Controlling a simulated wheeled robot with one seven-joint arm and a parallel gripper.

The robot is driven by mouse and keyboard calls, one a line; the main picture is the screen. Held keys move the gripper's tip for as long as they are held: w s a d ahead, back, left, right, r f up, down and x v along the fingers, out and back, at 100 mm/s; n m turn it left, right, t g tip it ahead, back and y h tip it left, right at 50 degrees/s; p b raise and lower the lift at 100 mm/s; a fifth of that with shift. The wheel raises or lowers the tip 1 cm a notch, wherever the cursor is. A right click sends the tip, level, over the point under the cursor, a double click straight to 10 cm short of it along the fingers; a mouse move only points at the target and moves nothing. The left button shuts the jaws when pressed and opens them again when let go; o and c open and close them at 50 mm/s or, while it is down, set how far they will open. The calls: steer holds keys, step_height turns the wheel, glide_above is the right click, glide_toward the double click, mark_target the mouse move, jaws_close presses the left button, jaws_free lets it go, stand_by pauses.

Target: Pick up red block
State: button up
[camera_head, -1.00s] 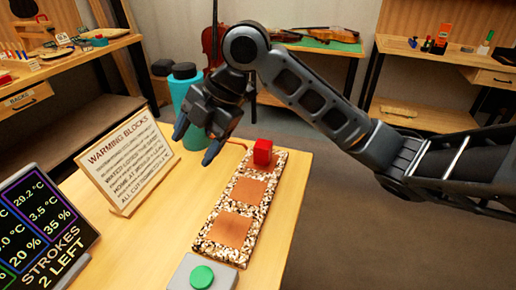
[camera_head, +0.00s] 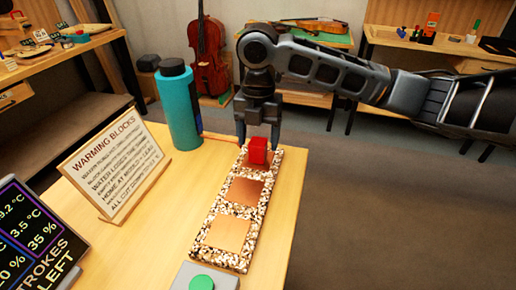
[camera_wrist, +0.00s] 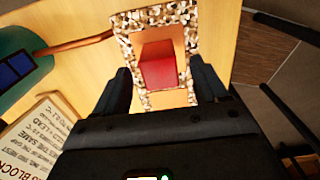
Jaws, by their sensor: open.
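The red block (camera_head: 258,151) sits on the far copper square of a speckled board (camera_head: 211,240) on the wooden table. My gripper (camera_head: 258,140) is open, pointing down at the far end of the board, its fingers to either side of the block in the head view. I cannot tell whether the fingers are down level with the block.
A teal bottle (camera_head: 179,108) stands left of the gripper. A "Warming Blocks" sign (camera_head: 117,170), a dark display (camera_head: 38,240) and a green button (camera_head: 201,283) on a grey base are on the table. The two nearer copper squares (camera_head: 245,191) are bare.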

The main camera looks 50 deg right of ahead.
steer(key=shift+f, duration=1.05)
steer(key=c, duration=1.1)
steer(key=shift+c, duration=0.2)
steer(key=shift+r, duration=0.15)
